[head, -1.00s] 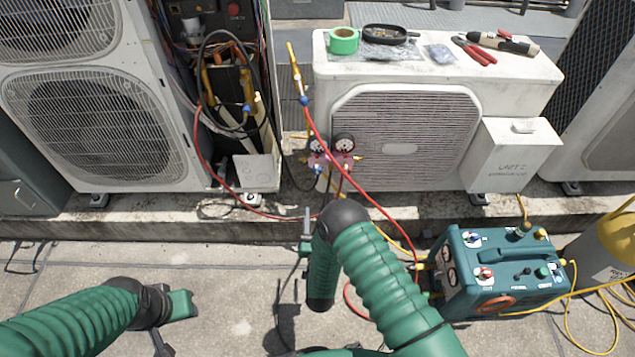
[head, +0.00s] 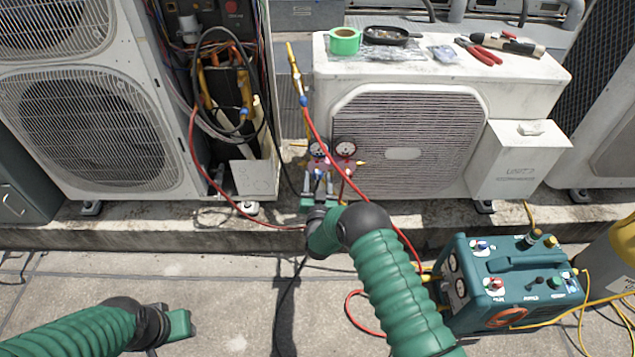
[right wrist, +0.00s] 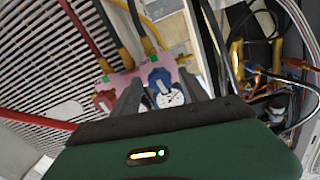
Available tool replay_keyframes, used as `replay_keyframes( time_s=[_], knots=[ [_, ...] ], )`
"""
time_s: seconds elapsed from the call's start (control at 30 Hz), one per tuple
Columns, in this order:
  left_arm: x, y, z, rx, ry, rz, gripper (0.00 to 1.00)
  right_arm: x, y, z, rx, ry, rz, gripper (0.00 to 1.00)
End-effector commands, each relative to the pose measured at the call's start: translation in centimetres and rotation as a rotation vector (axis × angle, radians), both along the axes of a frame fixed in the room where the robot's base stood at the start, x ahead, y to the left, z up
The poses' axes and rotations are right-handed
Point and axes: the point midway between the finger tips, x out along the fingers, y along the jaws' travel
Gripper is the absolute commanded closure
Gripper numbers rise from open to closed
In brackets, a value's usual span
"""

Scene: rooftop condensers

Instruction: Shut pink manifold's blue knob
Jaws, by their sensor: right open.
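The pink manifold (head: 346,166) hangs in front of the white condenser's left edge, with two round gauges on top. It shows upside down in the right wrist view (right wrist: 126,78). Its blue knob (right wrist: 158,78) lies between the fingers of my right gripper (right wrist: 163,90), which is open; I cannot tell whether either finger touches it. The red knob (right wrist: 104,100) is outside the left finger. In the head view my right gripper (head: 318,182) partly covers the manifold's lower left. My left gripper (head: 178,326) hangs low at the left, away from the manifold; its jaws are unclear.
Red, yellow and dark hoses run around the manifold; a red one (head: 370,205) passes close by my right arm. A teal machine (head: 512,285) stands on the right. Green tape (head: 344,41) and pliers lie on the condenser (head: 540,85). The paving at the left is mostly clear.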

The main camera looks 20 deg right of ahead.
Motion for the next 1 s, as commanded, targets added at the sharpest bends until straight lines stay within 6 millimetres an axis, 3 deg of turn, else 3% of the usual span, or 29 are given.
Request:
replay_keyframes(
  time_s=[0.17,0.57,1.0],
  knots=[
    [0.0,0.0,0.07,0.0,0.0,0.0,0.64,-0.02,0.0,0.05,0.0,0.0,0.0,0.5],
    [0.01,0.0,0.06,0.0,0.0,0.0,0.64,-0.06,0.0,0.01,0.0,0.0,0.0,1.0],
    [0.0,0.0,0.21,0.0,0.0,0.0,0.64,-0.1,-0.05,-0.05,0.08,-0.022,0.0,1.0]
  ],
)
